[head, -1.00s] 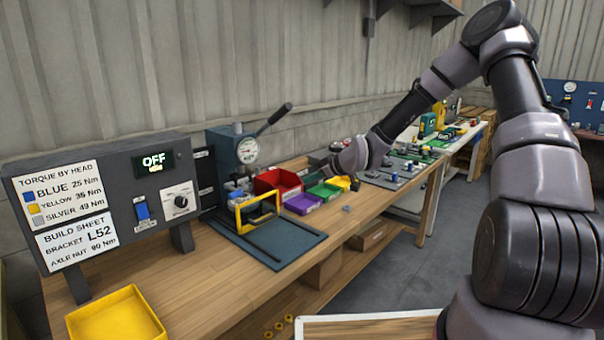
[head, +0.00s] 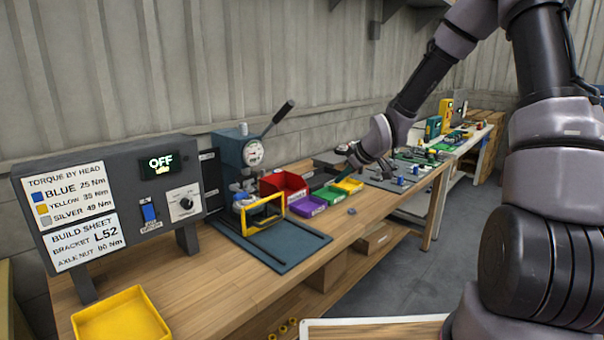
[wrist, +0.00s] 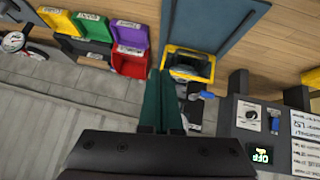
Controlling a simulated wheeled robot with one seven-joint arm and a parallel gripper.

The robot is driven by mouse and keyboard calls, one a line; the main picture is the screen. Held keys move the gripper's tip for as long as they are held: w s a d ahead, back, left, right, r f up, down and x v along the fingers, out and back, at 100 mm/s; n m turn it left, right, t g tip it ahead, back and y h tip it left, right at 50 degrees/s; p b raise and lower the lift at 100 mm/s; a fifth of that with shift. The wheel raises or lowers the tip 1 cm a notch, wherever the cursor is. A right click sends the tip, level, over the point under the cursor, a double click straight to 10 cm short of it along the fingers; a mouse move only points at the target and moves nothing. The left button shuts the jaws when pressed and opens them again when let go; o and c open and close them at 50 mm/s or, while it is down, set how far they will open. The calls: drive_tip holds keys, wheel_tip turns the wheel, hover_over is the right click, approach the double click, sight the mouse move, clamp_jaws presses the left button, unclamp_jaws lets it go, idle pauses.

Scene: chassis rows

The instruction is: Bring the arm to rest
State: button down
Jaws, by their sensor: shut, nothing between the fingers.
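My arm (head: 425,78) reaches out over the workbench from the right side of the head view. My gripper (head: 343,172) points down and to the left, above the back of the bench near the coloured bins. In the wrist view its two green fingers (wrist: 161,75) lie together, with nothing between them. The yellow-framed guard (wrist: 188,64) and the press show beyond the fingertips. In the head view the fingers are small and hard to make out against the bench items.
A red bin (head: 284,185), a purple bin (head: 309,206), a green bin (head: 330,193) and a yellow bin (head: 349,185) stand by the press (head: 238,150). The torque box (head: 110,195) reads OFF. A yellow tray (head: 122,318) sits at the front left.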

drive_tip(key=s+d+r+m+h, duration=0.2)
drive_tip(key=s+d+r+m, duration=0.3)
drive_tip(key=r, duration=0.3)
drive_tip(key=s+d+r+m+h, duration=0.2)
drive_tip(key=s+d+r, duration=0.3)
drive_tip(key=s+r, duration=0.3)
drive_tip(key=s+d+r+m, duration=0.1)
drive_tip(key=s+r+m, duration=0.2)
drive_tip(key=s, duration=0.5)
drive_tip(key=s+r+m+y, duration=0.1)
drive_tip(key=s+r+m, duration=0.3)
drive_tip(key=s, duration=0.5)
drive_tip(key=shift+s+d+r, duration=0.15)
drive_tip(key=shift+d+r, duration=0.25)
drive_tip(key=shift+r, duration=0.4)
